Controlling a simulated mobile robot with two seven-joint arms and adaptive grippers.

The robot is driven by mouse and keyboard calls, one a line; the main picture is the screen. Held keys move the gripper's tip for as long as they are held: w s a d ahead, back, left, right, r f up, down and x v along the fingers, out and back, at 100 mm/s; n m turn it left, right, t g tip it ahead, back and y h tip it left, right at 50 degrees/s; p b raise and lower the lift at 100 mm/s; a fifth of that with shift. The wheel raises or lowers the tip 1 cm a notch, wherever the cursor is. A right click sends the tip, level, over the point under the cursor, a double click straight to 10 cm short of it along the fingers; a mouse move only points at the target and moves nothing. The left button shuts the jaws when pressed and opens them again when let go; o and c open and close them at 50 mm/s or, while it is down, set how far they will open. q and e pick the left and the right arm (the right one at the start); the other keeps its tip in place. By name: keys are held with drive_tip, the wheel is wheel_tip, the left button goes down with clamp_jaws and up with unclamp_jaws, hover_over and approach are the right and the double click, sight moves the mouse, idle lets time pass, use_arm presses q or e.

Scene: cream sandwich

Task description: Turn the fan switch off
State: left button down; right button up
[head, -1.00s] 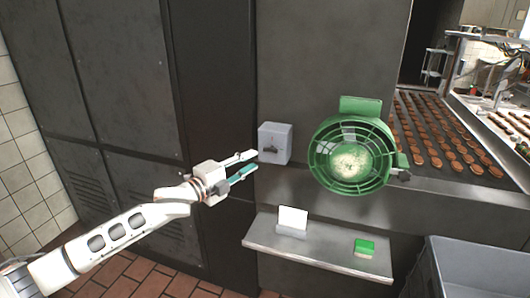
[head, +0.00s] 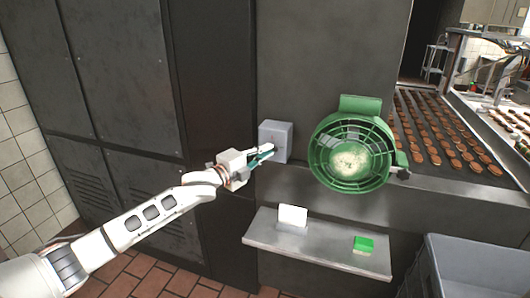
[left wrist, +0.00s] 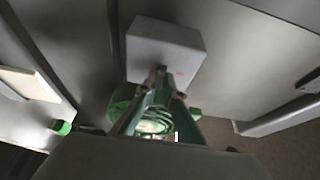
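The fan switch is a grey box (head: 283,137) on the dark metal wall, left of the green fan (head: 350,152). In the left wrist view the box (left wrist: 165,42) shows near the top middle, with a small dark lever (left wrist: 158,75) on its face. My left gripper (head: 266,153) is at the front of the box and hides the lever in the head view. In the left wrist view its fingertips (left wrist: 164,93) are close to the lever, with a gap between them. Whether they touch it is unclear. My right gripper is not in view.
A metal shelf (head: 270,242) below holds a white card (head: 292,215) and a green-and-white block (head: 363,244). A grey bin (head: 475,265) stands at the lower right. A conveyor with rows of brown biscuits (head: 440,130) runs behind the fan.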

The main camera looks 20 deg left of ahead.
use_arm(q)
drive_tip(key=shift+f, duration=0.1)
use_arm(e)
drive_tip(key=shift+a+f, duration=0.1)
use_arm(q)
drive_tip(key=shift+d+f+n+t+y+b, duration=0.15)
drive_tip(key=shift+n+t+y, duration=0.9)
drive_tip(key=shift+n, duration=2.7)
drive_tip(key=shift+d+f+n+t+y+b, duration=0.15)
drive_tip(key=shift+n+t+y, duration=0.9)
drive_tip(key=shift+n, duration=2.65)
drive_tip(key=shift+d+f+n+t+y+b, duration=0.15)
drive_tip(key=shift+n+t+y, duration=0.9)
drive_tip(key=shift+n, duration=2.7)
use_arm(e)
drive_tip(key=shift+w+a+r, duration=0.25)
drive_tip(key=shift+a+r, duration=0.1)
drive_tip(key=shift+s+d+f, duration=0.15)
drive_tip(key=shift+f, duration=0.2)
